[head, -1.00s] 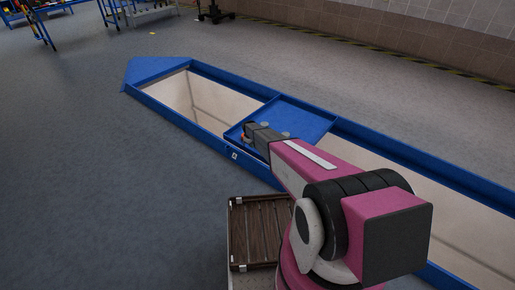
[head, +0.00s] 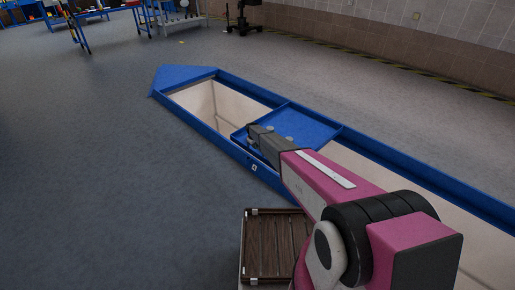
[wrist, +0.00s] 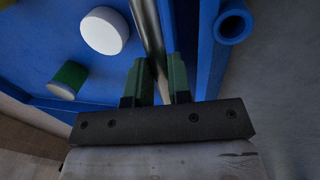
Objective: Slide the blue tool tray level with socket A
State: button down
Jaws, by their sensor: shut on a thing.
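The blue tool tray (head: 300,123) spans the long blue-rimmed pit in the head view. My gripper (head: 253,140) is at its near left part. In the wrist view my gripper (wrist: 160,72) has its two green fingers closed around a metal bar (wrist: 149,30) at the tray's edge. A white round piece (wrist: 104,30) and a green piece with a pale end (wrist: 67,80) sit on the tray. A small white label (head: 254,168) is on the pit's near rim, just below the tray. Its lettering is unreadable, so I cannot tell which socket is A.
A blue tube end (wrist: 232,24) lies right of the bar in the wrist view. The pit is open on both sides of the tray, with a pale interior (head: 215,105). A brown slatted platform (head: 272,245) is on the near side. The grey floor at left is clear.

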jog(key=c, duration=1.1)
grip_release()
jog(key=shift+o, duration=0.2)
jog(key=shift+r, duration=0.1)
notch_tip(320, 180, up, 10)
jog(key=s+a, duration=0.1)
jog(key=shift+s+a+r, duration=0.25)
jog(key=shift+a, duration=0.05)
jog(key=s+d+r+m, duration=0.3)
jog(key=s+d+r, duration=0.4)
jog(key=s, duration=1.2)
jog(key=s+d+r+m+g+y, duration=0.1)
jog(key=s+d+r+m, duration=0.2)
jog(key=s+d+r, duration=0.5)
jog(key=s+d+r+m, duration=0.3)
jog(key=s+d+r, duration=0.4)
jog(key=s+r, duration=0.8)
jog(key=s, duration=1.5)
jog(key=shift+s+d+g+y, duration=0.15)
jog(key=shift+d+g+y, duration=0.15)
